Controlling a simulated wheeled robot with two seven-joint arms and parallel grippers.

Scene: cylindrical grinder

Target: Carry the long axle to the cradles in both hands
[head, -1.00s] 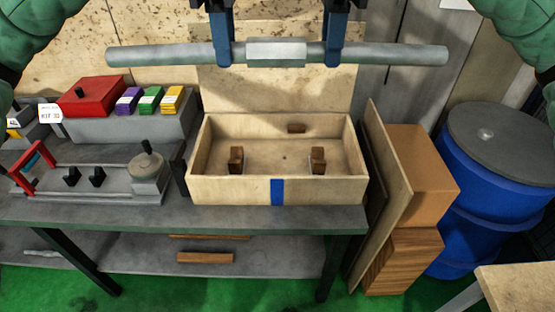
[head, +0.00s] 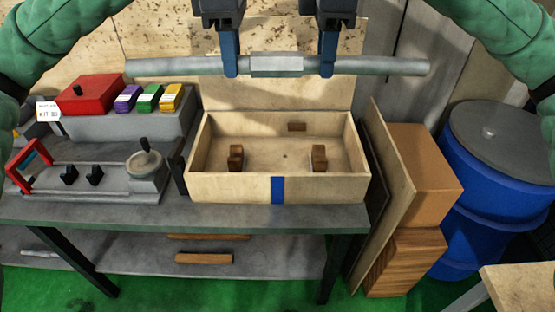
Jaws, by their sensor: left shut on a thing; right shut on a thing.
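The long axle (head: 277,66) is a grey metal bar with a thicker middle section. It hangs level in the air, in front of and above the open wooden crate (head: 230,189). My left gripper (head: 230,68) is shut on the axle just left of its thick section. My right gripper (head: 327,68) is shut on it just right of that section. Inside the crate stand two brown notched cradles, a left one (head: 236,158) and a right one (head: 319,158). A small brown block (head: 297,127) is at the crate's back wall. The axle is clear of the cradles.
The crate sits on a grey workbench (head: 120,213). Left of it are a grinder-like fixture (head: 115,185), a red box (head: 85,95) and coloured packets (head: 150,97). Right are a leaning board (head: 392,180), cardboard box (head: 422,165) and blue barrel (head: 495,190). The crate's lid stands open behind.

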